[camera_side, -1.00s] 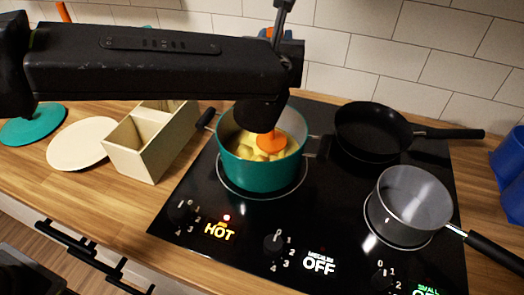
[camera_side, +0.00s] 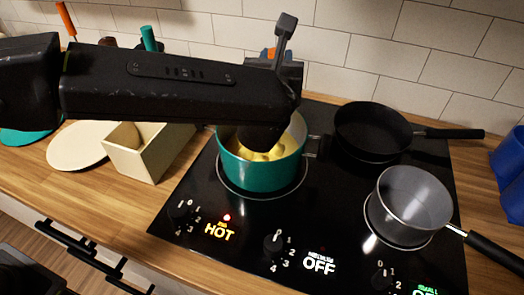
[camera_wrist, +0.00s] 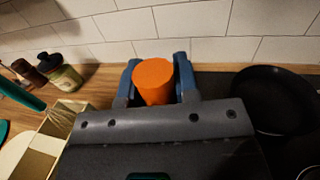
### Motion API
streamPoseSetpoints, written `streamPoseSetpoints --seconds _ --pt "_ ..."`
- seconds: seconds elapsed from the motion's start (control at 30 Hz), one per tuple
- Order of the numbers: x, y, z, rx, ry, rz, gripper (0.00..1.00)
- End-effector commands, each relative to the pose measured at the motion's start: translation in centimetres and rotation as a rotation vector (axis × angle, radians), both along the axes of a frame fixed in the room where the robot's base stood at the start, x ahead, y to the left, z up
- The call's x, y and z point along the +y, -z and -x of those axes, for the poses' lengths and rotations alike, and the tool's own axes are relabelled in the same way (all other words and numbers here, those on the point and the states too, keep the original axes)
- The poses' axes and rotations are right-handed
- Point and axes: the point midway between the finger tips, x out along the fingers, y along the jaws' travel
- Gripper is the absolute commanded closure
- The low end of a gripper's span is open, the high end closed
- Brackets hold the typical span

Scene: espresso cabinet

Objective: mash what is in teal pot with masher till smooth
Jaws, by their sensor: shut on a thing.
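The teal pot (camera_side: 262,177) stands on the left burner, with yellow contents (camera_side: 262,155) that look lumpy. My gripper (camera_wrist: 154,82) is shut on the orange handle of the masher (camera_wrist: 154,80) in the wrist view. In the side view my arm hangs over the pot and hides most of the masher; a bit of orange (camera_side: 268,53) shows behind my wrist. The masher's head is hidden, so I cannot tell how deep it sits in the contents.
The hob's left indicator reads HOT (camera_side: 219,231). A black frying pan (camera_side: 370,133) and a grey saucepan (camera_side: 413,205) stand to the right. A cream box (camera_side: 150,155) and a round cream board (camera_side: 78,150) lie left. A tiled wall (camera_side: 400,50) closes the back.

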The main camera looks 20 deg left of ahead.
Motion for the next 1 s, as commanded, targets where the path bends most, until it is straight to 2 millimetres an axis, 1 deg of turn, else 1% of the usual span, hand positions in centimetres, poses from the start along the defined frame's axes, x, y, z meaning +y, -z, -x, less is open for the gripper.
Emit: streamPoseSetpoints --seconds 0.13,0.47,0.57,0.8,1.0 --pt "0.0 1.0 0.0 0.0 0.0 -0.002 0.95" --pt "0.0 0.7 0.0 0.0 0.0 0.0 0.95" --pt "0.0 0.0 0.0 -0.002 0.0 0.004 0.95" --pt "0.0 -2.8 0.0 -0.003 -0.001 0.003 0.95" --pt "0.0 -3.7 0.0 0.0 -0.001 0.0 0.95"
